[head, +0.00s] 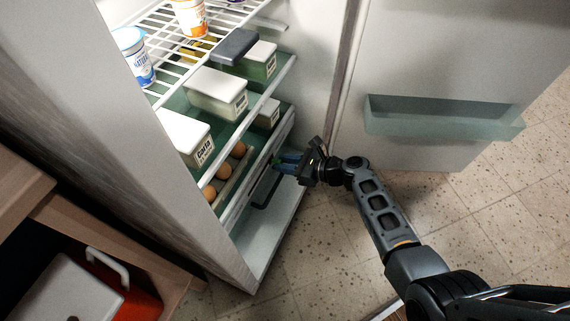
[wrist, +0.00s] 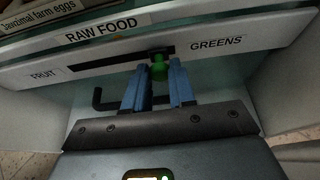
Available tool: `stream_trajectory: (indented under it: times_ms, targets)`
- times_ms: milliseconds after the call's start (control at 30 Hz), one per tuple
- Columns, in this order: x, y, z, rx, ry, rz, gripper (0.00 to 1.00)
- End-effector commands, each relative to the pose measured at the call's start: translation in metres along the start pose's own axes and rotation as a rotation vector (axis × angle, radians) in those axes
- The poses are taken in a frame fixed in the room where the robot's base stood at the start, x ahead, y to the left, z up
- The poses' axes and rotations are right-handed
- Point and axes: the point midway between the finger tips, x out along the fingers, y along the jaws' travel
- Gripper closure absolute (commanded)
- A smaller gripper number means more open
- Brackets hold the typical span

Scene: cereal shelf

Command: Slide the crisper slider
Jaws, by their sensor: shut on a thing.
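The crisper slider is a small green knob (wrist: 159,68) in a dark horizontal slot (wrist: 110,62) on the drawer front, seen in the wrist view. It sits near the slot's right end, toward the GREENS label (wrist: 216,44); the FRUIT label (wrist: 43,74) is at the left. My gripper (wrist: 158,80) has its two blue fingers on either side of the knob and is shut on it. In the head view my gripper (head: 281,161) reaches the drawer front at the bottom of the fridge, and the knob is mostly hidden there.
A dark drawer handle (head: 266,192) lies below the slot. Above are a shelf with eggs (head: 223,170) and several lidded containers (head: 217,92). The open fridge door with a bin (head: 440,118) stands at the right. Bare tiled floor (head: 330,245) lies in front.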

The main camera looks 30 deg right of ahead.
Motion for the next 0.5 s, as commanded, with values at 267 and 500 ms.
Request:
stream_trajectory:
  times_ms: [267, 500]
  targets:
    - [-0.0012, -0.0061, 0.0001, -0.001, 0.001, -0.018, 0.58]
    - [-0.0009, -0.0044, 0.0002, 0.0, 0.0, -0.013, 0.5]
